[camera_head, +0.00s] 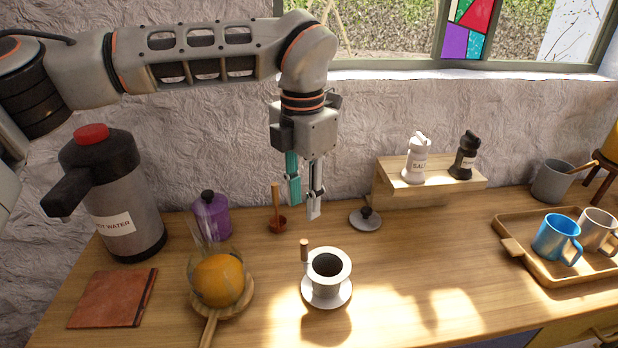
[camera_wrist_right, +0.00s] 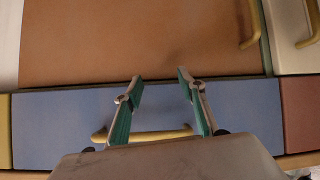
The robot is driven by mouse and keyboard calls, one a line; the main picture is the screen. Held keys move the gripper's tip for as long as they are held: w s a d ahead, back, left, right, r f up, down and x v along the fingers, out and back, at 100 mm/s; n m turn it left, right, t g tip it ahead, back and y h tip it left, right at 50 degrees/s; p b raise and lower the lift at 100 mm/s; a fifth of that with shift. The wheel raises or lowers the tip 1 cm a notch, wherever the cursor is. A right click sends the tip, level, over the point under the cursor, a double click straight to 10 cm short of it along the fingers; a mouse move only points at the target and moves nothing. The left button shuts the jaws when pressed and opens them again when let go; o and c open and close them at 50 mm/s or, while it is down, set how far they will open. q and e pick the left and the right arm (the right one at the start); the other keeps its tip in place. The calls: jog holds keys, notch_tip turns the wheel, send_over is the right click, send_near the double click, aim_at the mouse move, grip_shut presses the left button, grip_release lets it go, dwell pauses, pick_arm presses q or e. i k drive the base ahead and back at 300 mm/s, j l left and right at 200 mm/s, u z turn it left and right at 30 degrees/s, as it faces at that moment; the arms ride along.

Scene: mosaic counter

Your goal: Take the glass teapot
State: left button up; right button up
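The glass teapot (camera_head: 219,278) appears to be the clear round vessel with orange contents at the front left of the counter. It sits on a round wooden trivet (camera_head: 207,328) whose handle points toward the front. My left gripper (camera_head: 304,207) hangs fingers-down above the back of the counter, right of the teapot and apart from it. Its fingers are parted with nothing between them. My right gripper (camera_wrist_right: 160,78) shows in the right wrist view with its fingers apart and empty, in front of a blue drawer (camera_wrist_right: 60,120). The teapot does not show in that view.
A metal dripper (camera_head: 328,268) stands right of the teapot. A hot water dispenser (camera_head: 115,190), purple canister (camera_head: 212,217) and brown notebook (camera_head: 112,298) are on the left. A grey lid (camera_head: 366,218) lies behind. A tray (camera_head: 560,272) with mugs is at right. The middle-right counter is clear.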

aim_at(215, 272)
jog(key=k, duration=1)
